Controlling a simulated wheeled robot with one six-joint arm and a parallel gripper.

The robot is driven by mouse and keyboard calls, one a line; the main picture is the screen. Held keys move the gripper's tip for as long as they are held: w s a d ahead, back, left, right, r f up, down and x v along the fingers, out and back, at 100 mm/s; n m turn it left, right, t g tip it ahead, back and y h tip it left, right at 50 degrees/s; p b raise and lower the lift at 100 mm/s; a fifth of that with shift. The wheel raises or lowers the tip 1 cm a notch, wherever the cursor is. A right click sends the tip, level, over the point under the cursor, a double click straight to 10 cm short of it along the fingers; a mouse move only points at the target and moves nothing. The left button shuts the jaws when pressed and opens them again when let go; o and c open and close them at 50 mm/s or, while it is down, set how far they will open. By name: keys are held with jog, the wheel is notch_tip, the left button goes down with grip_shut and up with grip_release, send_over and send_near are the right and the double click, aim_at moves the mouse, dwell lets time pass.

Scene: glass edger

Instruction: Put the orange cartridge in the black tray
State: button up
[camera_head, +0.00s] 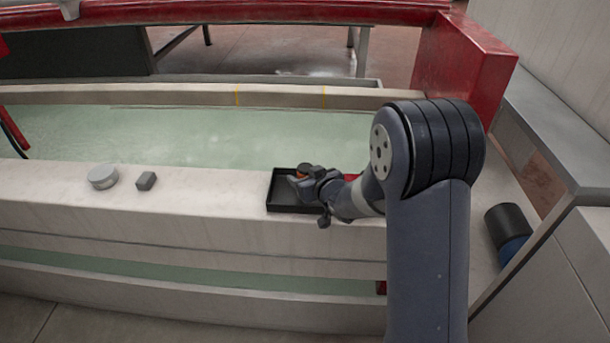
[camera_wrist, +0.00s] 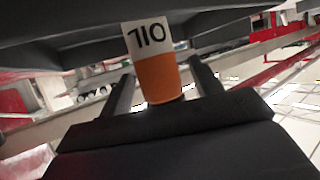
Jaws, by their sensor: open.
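The black tray (camera_head: 273,193) lies on the light ledge in the middle of the head view, partly covered by my gripper. In the wrist view the cartridge (camera_wrist: 158,79) has an orange part and a white band with dark characters. It sits between the two spread fingers of my gripper (camera_wrist: 164,90), which is open. Its white end meets a dark surface that looks like the tray; I cannot tell whether they touch.
A round grey disc (camera_head: 102,177) and a small dark grey block (camera_head: 146,181) stand on the ledge to the left. A black and blue cylinder (camera_head: 508,232) lies at the right. A red post (camera_head: 465,65) rises behind my arm. The ledge between block and tray is clear.

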jog(key=p+v, duration=0.1)
jog(key=v, duration=1)
jog(key=shift+s, duration=0.15)
